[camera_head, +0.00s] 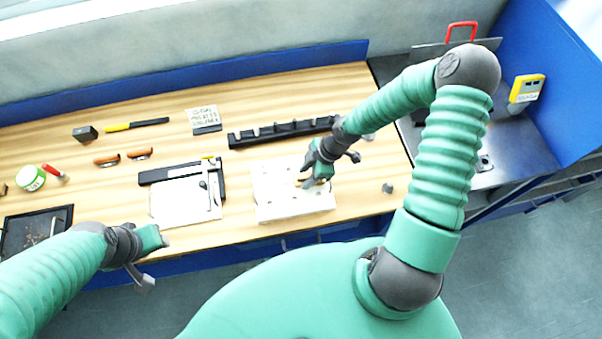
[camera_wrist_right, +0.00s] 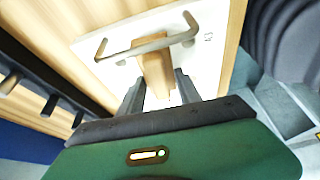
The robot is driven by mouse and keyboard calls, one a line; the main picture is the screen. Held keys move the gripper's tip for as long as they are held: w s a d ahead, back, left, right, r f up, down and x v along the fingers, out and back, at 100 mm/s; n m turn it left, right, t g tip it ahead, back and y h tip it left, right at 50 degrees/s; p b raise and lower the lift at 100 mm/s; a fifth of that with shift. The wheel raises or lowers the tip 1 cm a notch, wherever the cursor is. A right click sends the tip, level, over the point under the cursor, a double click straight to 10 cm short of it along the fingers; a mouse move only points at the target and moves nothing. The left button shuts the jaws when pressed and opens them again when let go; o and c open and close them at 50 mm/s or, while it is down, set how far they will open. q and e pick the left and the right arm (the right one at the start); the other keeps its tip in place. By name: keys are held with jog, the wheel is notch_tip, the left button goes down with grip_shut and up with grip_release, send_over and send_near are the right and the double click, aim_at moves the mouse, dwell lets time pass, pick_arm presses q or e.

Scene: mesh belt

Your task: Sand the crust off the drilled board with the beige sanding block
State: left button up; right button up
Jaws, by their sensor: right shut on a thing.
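The drilled board (camera_head: 285,208) is a pale white slab with small dark holes, lying on the wooden bench in front of me. It also shows in the right wrist view (camera_wrist_right: 208,65), marked with small dark characters. My right gripper (camera_head: 313,182) is over the board's right half. In the right wrist view its fingers (camera_wrist_right: 158,92) are shut on the beige sanding block (camera_wrist_right: 154,68), which is over the board beside a grey metal handle (camera_wrist_right: 150,45). Whether the block touches the board is unclear. I cannot make out any crust. My left gripper (camera_head: 152,258) is at the bench's front edge, apart from everything.
A black rack (camera_head: 280,132) stands just behind the board. A white sheet (camera_head: 180,208) with a black clamp bar lies to its left. A small grey piece (camera_head: 387,188) lies to the right. A dark tray (camera_head: 22,232) is far left. Bench between board and grey piece is clear.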

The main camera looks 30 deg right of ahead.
aim_at(266, 188)
jog(key=shift+w+a, duration=0.2)
jog(key=shift+a, duration=0.35)
jog(key=shift+w+a, duration=0.15)
jog(key=shift+a, duration=0.4)
jog(key=shift+w+a+b, duration=0.25)
jog(key=shift+a+b, duration=0.05)
jog(key=shift+a, duration=0.45)
jog(key=shift+w+a, duration=0.25)
jog(key=shift+a, duration=0.65)
jog(key=shift+w+a+b, duration=0.15)
jog(key=shift+a+b, duration=0.05)
jog(key=shift+a, duration=0.4)
jog(key=shift+w+a+b, duration=0.15)
jog(key=shift+a+b, duration=0.05)
jog(key=shift+a, duration=0.4)
jog(key=shift+w+a, duration=0.35)
jog(key=shift+a, duration=0.5)
jog(key=shift+w+a, duration=0.1)
jog(key=shift+a, duration=0.4)
notch_tip(266, 188, up, 6)
jog(key=p, duration=0.5)
jog(key=shift+p, duration=0.35)
